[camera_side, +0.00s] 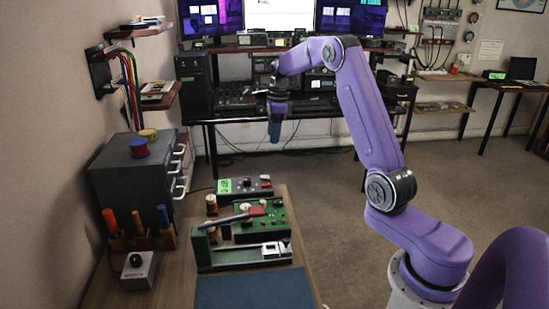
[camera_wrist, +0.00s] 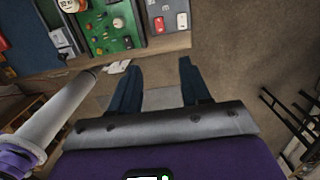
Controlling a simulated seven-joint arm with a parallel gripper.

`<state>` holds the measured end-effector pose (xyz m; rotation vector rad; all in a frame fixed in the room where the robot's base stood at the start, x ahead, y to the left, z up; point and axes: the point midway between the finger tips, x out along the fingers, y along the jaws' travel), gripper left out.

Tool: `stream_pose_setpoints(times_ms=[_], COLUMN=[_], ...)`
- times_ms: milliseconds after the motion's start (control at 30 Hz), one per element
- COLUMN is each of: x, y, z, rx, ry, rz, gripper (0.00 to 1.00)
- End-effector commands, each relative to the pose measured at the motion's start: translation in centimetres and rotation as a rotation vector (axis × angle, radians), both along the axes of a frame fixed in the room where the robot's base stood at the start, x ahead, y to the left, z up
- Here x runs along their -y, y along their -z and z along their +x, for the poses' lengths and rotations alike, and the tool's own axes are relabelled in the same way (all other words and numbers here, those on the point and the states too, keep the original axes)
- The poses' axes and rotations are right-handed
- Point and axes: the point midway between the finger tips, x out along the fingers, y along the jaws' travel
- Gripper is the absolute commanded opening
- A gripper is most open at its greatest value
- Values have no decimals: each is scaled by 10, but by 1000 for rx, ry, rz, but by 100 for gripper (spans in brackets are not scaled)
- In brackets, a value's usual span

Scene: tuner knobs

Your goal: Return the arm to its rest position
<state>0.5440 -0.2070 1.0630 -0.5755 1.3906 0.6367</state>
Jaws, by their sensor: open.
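My purple arm stands at the right in the side view, with its forearm reaching left. My gripper (camera_side: 274,130) hangs pointing down, high above and behind the workbench (camera_side: 180,262). In the wrist view my gripper's two dark blue fingers (camera_wrist: 158,88) are spread apart. Nothing shows between them but floor. Part of a green board also shows at the top left of the wrist view (camera_wrist: 108,28).
A grey drawer cabinet (camera_side: 130,180) stands on the bench's left, with screwdrivers (camera_side: 137,224) and a small grey box (camera_side: 138,270) in front. A blue mat (camera_side: 255,290) lies at the near edge. A desk with monitors (camera_side: 280,15) stands behind. Open carpet is around the arm.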

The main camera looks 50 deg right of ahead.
Motion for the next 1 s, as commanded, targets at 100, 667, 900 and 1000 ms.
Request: stream_pose_setpoints(times_ms=[100,667,900,1000], x=[-7,-178,-235,-253], y=[-1,-27,-32,-32], z=[0,-57,-118,-148], rx=[1,39,61,71], ry=[-34,-1079,-1591,-1804], rz=[-2,-59,-81,-88], gripper=[47,47,47,47])
